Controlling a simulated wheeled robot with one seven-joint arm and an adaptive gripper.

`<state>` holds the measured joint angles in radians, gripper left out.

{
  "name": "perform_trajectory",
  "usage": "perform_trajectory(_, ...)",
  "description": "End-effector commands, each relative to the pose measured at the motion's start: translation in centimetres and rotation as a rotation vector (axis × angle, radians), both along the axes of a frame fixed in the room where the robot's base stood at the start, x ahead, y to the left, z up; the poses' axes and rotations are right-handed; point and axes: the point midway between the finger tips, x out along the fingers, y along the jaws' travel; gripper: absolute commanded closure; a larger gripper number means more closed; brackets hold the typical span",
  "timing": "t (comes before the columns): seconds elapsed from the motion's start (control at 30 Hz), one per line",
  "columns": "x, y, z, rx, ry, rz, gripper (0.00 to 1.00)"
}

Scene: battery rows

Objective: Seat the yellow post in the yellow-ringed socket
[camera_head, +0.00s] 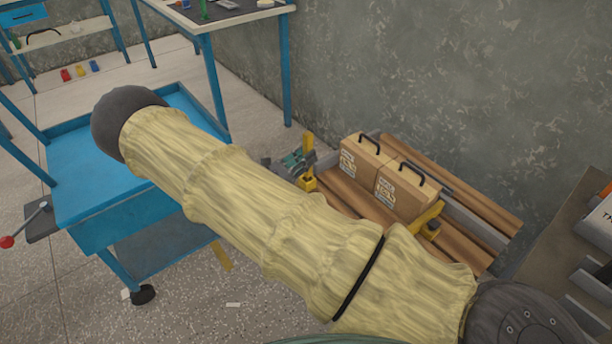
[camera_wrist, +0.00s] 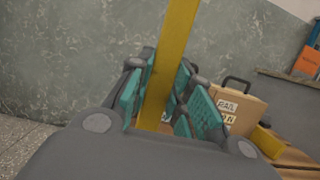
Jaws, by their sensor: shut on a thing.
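The yellow post (camera_wrist: 170,60) stands between the teal finger pads of my gripper (camera_wrist: 158,105) in the wrist view, and the gripper is shut on it. The post's top (camera_head: 308,143) also shows in the head view, close to upright, above my gripper (camera_head: 296,161). Its lower end is hidden by the gripper in the wrist view. A yellow piece (camera_head: 307,184) sits just below the gripper at the left end of the wooden bench; I cannot tell whether it is the socket's ring or another part. No socket opening is clear in either view.
Two cardboard toolboxes (camera_head: 385,178) with black handles stand on the brown slatted bench (camera_head: 470,205), right of my gripper. A yellow bracket (camera_head: 430,216) is at its front edge. A blue cart (camera_head: 90,165) stands left. A grey wall rises behind. My sleeved arm covers the middle.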

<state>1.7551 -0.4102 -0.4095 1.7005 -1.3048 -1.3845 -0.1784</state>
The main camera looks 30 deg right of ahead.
Motion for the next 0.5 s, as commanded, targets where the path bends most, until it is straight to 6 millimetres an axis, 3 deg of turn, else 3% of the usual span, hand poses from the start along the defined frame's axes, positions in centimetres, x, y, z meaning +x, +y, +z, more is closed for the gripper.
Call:
perform_trajectory(0.03, 0.0, 0.0, -1.0, 0.000, 0.000, 0.000, 1.00)
perform_trajectory(0.27, 0.0, 0.0, -2.4, 0.000, 0.001, 0.000, 1.00)
perform_trajectory(0.5, 0.0, -0.1, -5.2, 0.001, 0.000, -0.002, 1.00)
